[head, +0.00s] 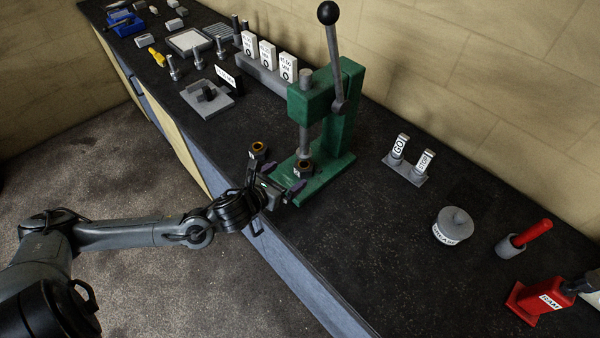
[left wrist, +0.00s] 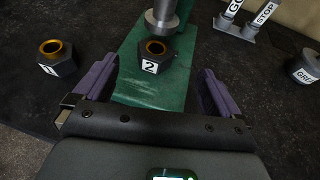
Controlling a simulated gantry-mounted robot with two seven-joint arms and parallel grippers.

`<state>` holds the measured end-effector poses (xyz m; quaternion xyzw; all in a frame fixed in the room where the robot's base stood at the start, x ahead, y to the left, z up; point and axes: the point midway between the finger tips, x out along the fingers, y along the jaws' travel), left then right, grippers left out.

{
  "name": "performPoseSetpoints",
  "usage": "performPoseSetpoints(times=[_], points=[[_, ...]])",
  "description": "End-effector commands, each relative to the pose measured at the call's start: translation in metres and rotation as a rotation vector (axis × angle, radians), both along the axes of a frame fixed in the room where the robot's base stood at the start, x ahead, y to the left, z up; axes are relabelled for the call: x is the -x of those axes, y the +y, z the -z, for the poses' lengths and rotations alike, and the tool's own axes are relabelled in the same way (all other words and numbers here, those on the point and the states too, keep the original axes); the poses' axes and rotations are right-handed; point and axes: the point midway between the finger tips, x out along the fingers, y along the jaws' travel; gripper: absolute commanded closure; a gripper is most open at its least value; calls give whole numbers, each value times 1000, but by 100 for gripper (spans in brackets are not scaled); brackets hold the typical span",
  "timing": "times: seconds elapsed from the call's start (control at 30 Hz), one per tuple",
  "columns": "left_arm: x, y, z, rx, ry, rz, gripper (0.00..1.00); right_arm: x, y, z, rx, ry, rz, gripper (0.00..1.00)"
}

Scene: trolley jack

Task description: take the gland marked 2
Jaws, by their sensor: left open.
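The gland marked 2 (left wrist: 152,56) is a dark hexagonal nut-like piece with a brass-coloured bore. It sits upright on the green press base (left wrist: 150,92), just below or beside the grey press ram (left wrist: 162,18). In the head view the gland (head: 303,168) stands at the foot of the press. My left gripper (left wrist: 155,88) is open, its purple-padded fingers spread on either side of the base, with the gland ahead between them and apart from both. A similar gland marked 1 (left wrist: 57,58) stands on the bench to the left.
The green press (head: 325,110) has a tall black-knobbed lever (head: 333,50). GO and STOP tags (head: 408,160) stand to the right, then a grease pot (head: 453,226) and a red ram jack (head: 538,300). Tagged blocks (head: 267,55) stand behind left.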

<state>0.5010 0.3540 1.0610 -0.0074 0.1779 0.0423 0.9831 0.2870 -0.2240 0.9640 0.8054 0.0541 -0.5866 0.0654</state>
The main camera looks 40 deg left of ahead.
Motion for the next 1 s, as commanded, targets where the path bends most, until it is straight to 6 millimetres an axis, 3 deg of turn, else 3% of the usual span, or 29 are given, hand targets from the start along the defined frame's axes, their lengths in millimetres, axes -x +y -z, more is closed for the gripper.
performPoseSetpoints(times=[0.4, 0.67, 1.0], points=[[-46, 5, 16, 3, -10, -5, 2, 1, 2, 1, -3, 0, -3, 57], [-58, 6, 23, 3, -7, -4, 2, 1, 3, 1, -8, -1, -1, 57], [-92, 10, 43, 3, -9, -4, 2, 1, 4, -1, -12, 0, 1, 57]])
